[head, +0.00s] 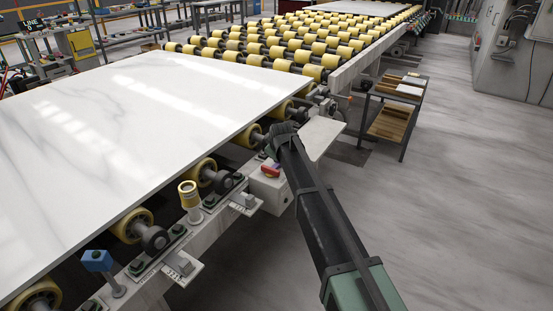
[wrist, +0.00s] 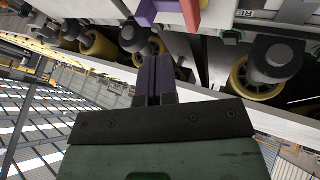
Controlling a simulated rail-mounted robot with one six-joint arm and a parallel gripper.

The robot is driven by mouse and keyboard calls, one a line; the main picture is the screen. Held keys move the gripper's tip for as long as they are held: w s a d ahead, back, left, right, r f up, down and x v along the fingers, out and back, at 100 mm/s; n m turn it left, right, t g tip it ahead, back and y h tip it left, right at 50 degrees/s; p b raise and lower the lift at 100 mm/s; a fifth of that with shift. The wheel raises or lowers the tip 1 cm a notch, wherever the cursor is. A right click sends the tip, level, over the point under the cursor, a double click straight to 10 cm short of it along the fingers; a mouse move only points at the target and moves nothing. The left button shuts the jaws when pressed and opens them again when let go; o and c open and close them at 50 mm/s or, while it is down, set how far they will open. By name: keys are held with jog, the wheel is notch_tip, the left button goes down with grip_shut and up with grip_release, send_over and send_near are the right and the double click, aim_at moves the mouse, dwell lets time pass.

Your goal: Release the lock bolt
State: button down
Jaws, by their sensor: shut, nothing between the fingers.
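My gripper (head: 283,130) is at the side of the roller conveyor, next to the edge of the white stone slab (head: 130,100). In the wrist view its two dark purple fingers (wrist: 154,72) are shut together and empty. I cannot tell for certain which part is the lock bolt. A blue-topped post (head: 97,262) and a yellow-capped post (head: 188,192) stand on the conveyor's side rail. A grey box with a red and yellow control (head: 270,170) is just left of my arm. In the wrist view a purple and red part (wrist: 168,10) is cut off at the top, apart from the fingers.
Yellow rollers (head: 197,172) stick out under the slab along the rail, near my gripper. Small labelled grey brackets (head: 180,264) line the rail. A pale plate (head: 320,137) lies just right of the gripper. A small cart (head: 392,120) stands farther right. The floor at right is clear.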

aim_at(276, 166)
jog(key=b+x, duration=0.8)
jog(key=x, duration=0.2)
jog(key=shift+d, duration=0.1)
jog(key=shift+w, duration=0.1)
